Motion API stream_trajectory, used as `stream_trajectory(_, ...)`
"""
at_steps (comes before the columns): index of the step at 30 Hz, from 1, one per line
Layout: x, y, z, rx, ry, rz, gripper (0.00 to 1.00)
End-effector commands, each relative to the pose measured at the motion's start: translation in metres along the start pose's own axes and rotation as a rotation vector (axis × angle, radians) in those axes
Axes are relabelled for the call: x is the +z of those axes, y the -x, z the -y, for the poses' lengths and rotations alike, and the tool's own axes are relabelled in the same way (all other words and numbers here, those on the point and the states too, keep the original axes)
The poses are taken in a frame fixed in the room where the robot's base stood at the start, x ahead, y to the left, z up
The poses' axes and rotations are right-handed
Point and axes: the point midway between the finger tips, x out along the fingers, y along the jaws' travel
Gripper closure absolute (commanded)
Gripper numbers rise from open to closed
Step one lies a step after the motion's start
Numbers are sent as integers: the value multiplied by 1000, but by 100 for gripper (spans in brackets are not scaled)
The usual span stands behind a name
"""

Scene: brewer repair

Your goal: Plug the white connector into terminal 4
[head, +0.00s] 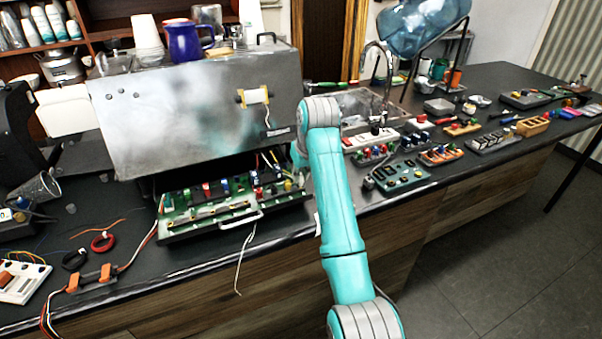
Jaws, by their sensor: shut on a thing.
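A pulled-out tray (215,226) below the metal brewer housing (200,110) holds a green circuit board with a row of small coloured terminals (225,187). I cannot read any number, so I cannot tell which one is terminal 4. Thin wires (271,160) run down to the right end of the board. A loose pale wire (245,256) hangs over the counter edge. I cannot pick out the white connector. My teal arm rises just right of the tray, and its wrist bends behind the upper joint. My gripper is hidden there.
A counter (110,205) runs along the scene. Orange clips (92,279) and a red ring (103,242) lie left of the tray. Several boards, including a green switch box (402,176), lie to the right. A blue mug (184,42) stands on the housing.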

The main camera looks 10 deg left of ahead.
Motion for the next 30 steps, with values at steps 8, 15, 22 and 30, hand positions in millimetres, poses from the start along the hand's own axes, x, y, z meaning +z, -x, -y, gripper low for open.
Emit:
stream_trajectory(8,0,0,0,0,0,0,100)
stream_trajectory(15,1,-3,0,0,0,0,100)
stream_trajectory(22,2,-6,0,0,0,0,100)
stream_trajectory(30,2,-6,0,0,0,0,100)
